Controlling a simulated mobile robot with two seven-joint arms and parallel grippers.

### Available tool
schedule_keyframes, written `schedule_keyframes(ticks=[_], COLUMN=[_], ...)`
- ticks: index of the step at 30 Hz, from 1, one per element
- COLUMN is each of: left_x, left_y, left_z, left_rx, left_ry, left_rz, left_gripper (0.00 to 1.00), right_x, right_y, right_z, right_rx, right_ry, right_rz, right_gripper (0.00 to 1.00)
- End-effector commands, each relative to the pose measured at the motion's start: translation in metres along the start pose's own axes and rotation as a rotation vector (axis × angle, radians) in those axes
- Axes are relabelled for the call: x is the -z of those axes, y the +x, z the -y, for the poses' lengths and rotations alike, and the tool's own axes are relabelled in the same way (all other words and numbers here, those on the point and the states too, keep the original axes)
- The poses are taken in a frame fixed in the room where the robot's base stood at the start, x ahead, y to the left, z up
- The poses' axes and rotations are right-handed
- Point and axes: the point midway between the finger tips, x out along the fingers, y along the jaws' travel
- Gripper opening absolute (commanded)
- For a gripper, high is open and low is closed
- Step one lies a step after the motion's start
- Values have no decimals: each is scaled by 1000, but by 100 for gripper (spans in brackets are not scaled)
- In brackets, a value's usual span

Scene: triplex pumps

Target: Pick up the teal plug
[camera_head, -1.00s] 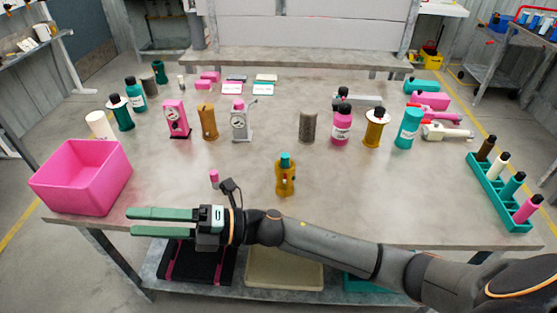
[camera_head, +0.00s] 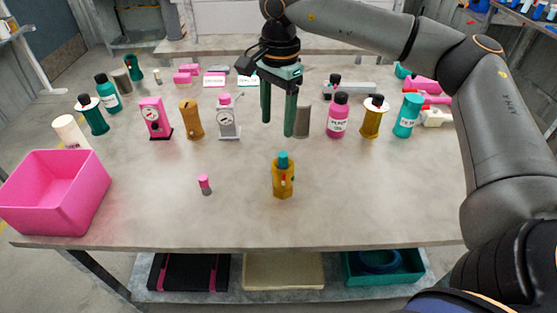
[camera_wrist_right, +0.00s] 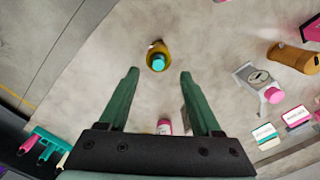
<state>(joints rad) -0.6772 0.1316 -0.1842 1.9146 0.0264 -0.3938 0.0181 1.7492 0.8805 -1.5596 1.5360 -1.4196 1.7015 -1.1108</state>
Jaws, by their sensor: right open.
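The teal plug (camera_head: 283,160) sits upright on top of a yellow pump body (camera_head: 283,182) near the front middle of the table. In the right wrist view the teal plug (camera_wrist_right: 159,64) shows from above, on the yellow body (camera_wrist_right: 158,52). My right gripper (camera_head: 278,128) points down above the table, in the picture above the plug and apart from it. Its two green fingers are open with nothing between them. In the wrist view the plug appears between the fingertips (camera_wrist_right: 160,73), farther off. My left gripper is not in view.
A small pink-topped piece (camera_head: 204,184) stands left of the yellow body. A pink bin (camera_head: 62,205) is at the front left. A grey cylinder (camera_head: 302,121), a pink bottle (camera_head: 337,116) and a grey gauge pump (camera_head: 228,120) stand behind. The table around the yellow body is clear.

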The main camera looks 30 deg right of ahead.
Motion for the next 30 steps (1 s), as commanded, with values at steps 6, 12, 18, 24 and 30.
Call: schedule_keyframes(ticks=[6,12,18,24,30], left_x=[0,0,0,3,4], left_y=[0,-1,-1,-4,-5], left_z=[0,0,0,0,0], left_rx=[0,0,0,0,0], left_ry=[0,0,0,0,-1], left_rz=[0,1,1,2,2], left_gripper=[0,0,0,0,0], right_x=[18,19,19,21,22], right_y=[7,44,63,85,112], right_z=[-4,-4,-4,-3,-3], right_rx=[-6,-5,-3,-4,-3], right_ry=[6,5,5,5,5], right_rz=[-53,-49,-48,-48,-48], right_gripper=[65,65,65,65,65])
